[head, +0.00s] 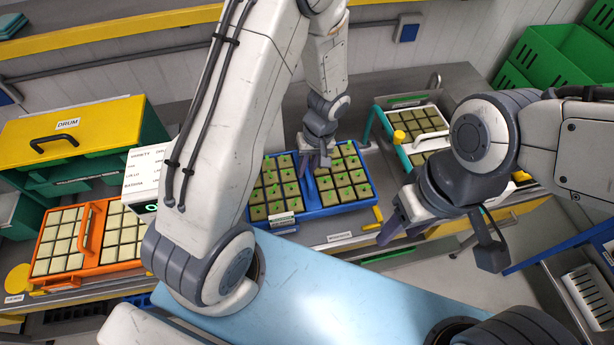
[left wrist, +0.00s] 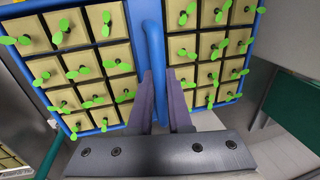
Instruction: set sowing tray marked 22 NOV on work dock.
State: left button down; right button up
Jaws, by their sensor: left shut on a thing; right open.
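A blue sowing tray (head: 310,209) with pale plugs and small green seedlings is at the middle of the grey counter. Its front label (head: 283,219) is too small to read, so I cannot confirm the date. My left gripper (head: 318,158) is above the tray's middle, shut on its blue handle (left wrist: 153,45). The left wrist view shows the fingers (left wrist: 160,85) around this handle, with plugs on both sides. I cannot tell whether the tray is resting or slightly raised. My right gripper (head: 437,238) is open and empty, in front of the counter at the right. No work dock is clearly identifiable.
An orange tray (head: 88,236) of bare plugs stands at the left, below a yellow-lidded box (head: 98,120) marked DRUM and a white variety panel (head: 146,160). A white tray (head: 437,117) stands right of the blue one. Green crates (head: 550,58) are at the far right.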

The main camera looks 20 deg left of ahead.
pick_arm(q)
notch_tip(320, 180, down, 3)
jog(key=shift+f+b, duration=0.2)
jog(key=shift+b, duration=0.65)
jog(key=shift+r, duration=0.1)
jog(key=shift+f+b, duration=0.35)
jog(key=shift+f, duration=0.05)
jog(key=c, duration=0.8)
grip_release()
jog(key=shift+c, duration=0.2)
jog(key=shift+r, duration=0.15)
